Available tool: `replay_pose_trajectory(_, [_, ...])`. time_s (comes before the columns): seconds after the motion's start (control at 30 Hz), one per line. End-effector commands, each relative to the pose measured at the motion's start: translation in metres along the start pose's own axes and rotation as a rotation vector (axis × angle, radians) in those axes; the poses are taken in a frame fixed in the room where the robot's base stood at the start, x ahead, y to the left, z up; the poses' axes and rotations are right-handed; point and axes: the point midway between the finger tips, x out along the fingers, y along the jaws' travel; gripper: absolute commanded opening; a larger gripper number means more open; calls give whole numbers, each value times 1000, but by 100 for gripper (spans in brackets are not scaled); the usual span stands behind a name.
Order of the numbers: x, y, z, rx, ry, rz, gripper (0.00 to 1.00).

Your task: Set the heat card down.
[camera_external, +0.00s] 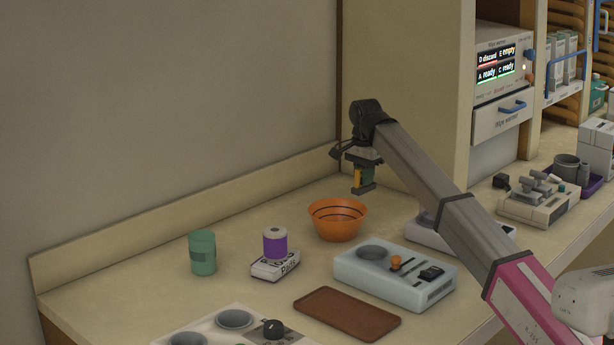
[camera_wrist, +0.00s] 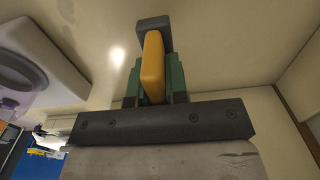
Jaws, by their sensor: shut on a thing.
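The heat card, which I take to be the orange-yellow slab (camera_wrist: 153,62), stands edge-on between the green fingers of my gripper (camera_wrist: 152,88). A dark grey block caps its far end in the wrist view. In the external view my gripper (camera_external: 365,172) points down, shut on this slab, of which only a thin yellow strip (camera_external: 370,176) shows. It is held in the air above and a little right of the orange bowl, near the cabinet side. The slab's broad face is mostly hidden, so no markings can be read.
An orange bowl (camera_external: 338,221) stands below my gripper. A pale blue device (camera_external: 350,278), a brown tray (camera_external: 325,311), a purple-banded roll (camera_external: 275,242) on a small box (camera_external: 272,268) and a green cup (camera_external: 202,254) stand nearby. Bare counter (camera_external: 120,275) lies at left.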

Motion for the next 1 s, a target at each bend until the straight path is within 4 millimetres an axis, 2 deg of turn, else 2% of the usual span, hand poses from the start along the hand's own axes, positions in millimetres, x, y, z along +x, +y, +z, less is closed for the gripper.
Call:
replay_pose_trajectory(0.1, [12,-4,-21,2,0,0,0])
replay_pose_trajectory(0.27, [20,-5,-33,0,0,0,0])
replay_pose_trajectory(0.43, [29,-5,-34,-1,0,0,0])
replay_pose_trajectory(0.7, [61,-5,-34,0,0,0,0])
replay_pose_trajectory(1.0, [62,-5,-34,0,0,-1,0])
